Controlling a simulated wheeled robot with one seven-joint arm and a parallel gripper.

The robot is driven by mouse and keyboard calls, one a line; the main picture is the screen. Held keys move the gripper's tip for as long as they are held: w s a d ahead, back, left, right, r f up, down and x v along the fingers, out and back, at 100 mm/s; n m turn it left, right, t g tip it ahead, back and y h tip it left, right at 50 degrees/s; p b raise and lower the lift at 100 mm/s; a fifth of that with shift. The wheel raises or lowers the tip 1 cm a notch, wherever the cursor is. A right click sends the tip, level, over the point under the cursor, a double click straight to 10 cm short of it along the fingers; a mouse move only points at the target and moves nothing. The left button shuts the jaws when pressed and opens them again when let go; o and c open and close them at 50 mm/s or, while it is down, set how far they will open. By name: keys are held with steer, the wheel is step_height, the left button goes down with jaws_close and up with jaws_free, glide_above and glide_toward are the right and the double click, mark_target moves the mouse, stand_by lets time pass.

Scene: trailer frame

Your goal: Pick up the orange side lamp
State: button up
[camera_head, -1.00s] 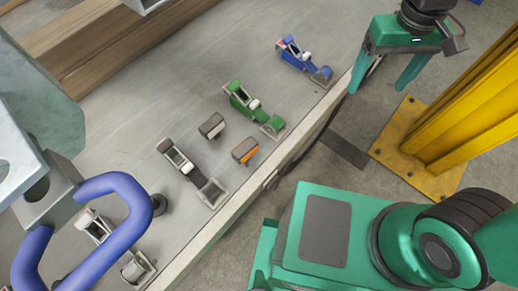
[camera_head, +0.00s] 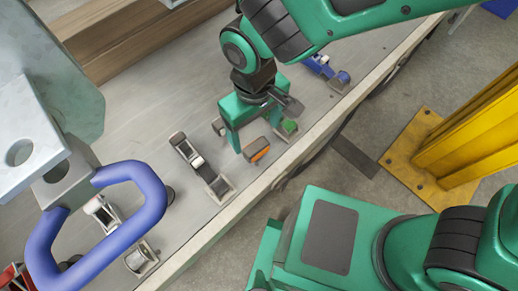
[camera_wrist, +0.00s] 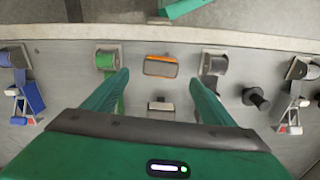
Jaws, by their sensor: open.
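The orange side lamp (camera_head: 256,149) is a small dark block with an orange face, lying on the grey trailer bed near its edge. In the wrist view the orange lamp (camera_wrist: 160,67) shows an orange rim, roughly centred just beyond the fingertips. My gripper (camera_head: 259,136) is open and empty above the bed, close to the lamp. In the wrist view its two green fingers (camera_wrist: 158,78) are spread wide, with the lamp in the gap between their directions. I cannot tell the exact height of the tips above the bed.
A white-faced lamp (camera_wrist: 161,108) lies between the fingers, nearer the palm. A green strap ratchet (camera_wrist: 107,63) and a grey one (camera_wrist: 213,66) flank the lamp. A blue ratchet (camera_head: 325,70) lies farther along. A blue handle (camera_head: 148,205) stands at left, a yellow post (camera_head: 470,130) at right.

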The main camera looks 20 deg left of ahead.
mark_target(256, 147)
steer(key=shift+s+f, duration=0.1)
steer(key=shift+f, duration=4.05)
steer(key=c, duration=1.3)
